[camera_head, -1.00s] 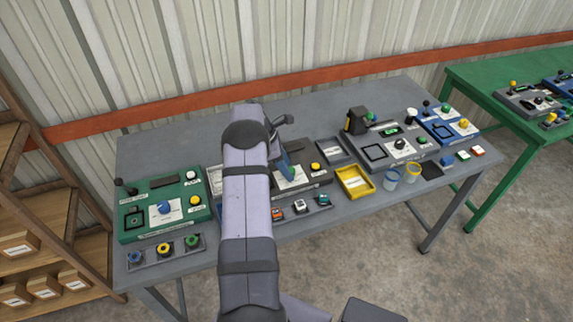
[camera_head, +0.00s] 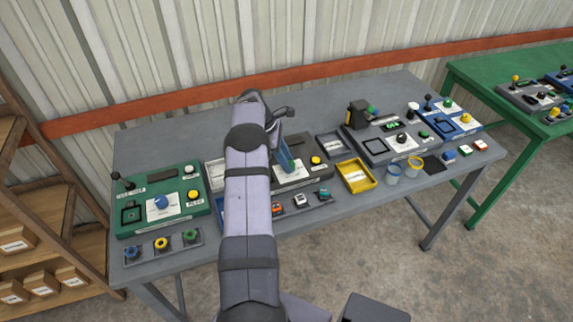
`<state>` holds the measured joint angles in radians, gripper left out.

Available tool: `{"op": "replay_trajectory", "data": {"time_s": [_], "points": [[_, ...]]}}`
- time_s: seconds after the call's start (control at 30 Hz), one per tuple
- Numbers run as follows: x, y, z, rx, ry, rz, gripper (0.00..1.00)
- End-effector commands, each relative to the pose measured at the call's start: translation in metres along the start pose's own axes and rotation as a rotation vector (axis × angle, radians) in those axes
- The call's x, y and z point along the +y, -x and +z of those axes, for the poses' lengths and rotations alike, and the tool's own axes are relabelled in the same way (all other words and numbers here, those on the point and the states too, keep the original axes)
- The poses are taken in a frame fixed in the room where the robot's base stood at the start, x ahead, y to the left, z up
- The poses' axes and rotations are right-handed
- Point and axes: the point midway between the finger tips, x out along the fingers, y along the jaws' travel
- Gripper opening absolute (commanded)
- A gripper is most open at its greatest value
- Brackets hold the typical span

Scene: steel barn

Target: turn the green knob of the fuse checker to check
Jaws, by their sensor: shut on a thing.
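The fuse checker looks to be the dark grey panel (camera_head: 288,184) in the middle of the table, with a white label and a yellow button (camera_head: 316,160). My gripper (camera_head: 292,166) points down over its label, and its blue-teal fingers are shut. The green knob is hidden behind my gripper and arm, where the fingers close. Which way the knob points cannot be seen. My arm also covers the panel's left part.
A tray (camera_head: 311,205) of small coloured blocks lies in front of the panel. A green panel (camera_head: 132,190) stands left, a yellow tray (camera_head: 371,185) right, with another grey panel (camera_head: 376,146) beyond. The table's back strip (camera_head: 180,135) is clear.

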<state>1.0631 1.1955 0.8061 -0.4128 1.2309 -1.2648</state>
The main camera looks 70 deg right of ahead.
Motion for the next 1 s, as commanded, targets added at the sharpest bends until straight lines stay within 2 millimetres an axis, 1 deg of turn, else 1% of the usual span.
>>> {"op": "replay_trajectory", "data": {"time_s": [0.03,0.3,0.73,0.77,0.8,0.83,1.0], "points": [[0.0022,-0.0034,-0.0010,-0.001,-0.030,-0.007,0.08],[0.0027,-0.0013,0.0003,-0.001,-0.143,-0.055,0.08],[0.0022,0.0010,0.0009,0.000,-0.167,-0.065,0.08],[0.0022,0.0010,0.0009,0.000,-0.167,-0.065,0.35],[0.0022,0.0010,0.0009,0.000,-0.167,-0.065,0.45],[0.0021,0.0010,0.0009,0.000,-0.167,-0.065,0.49],[0.0019,0.0007,0.0006,0.000,-0.166,-0.066,0.49]]}}
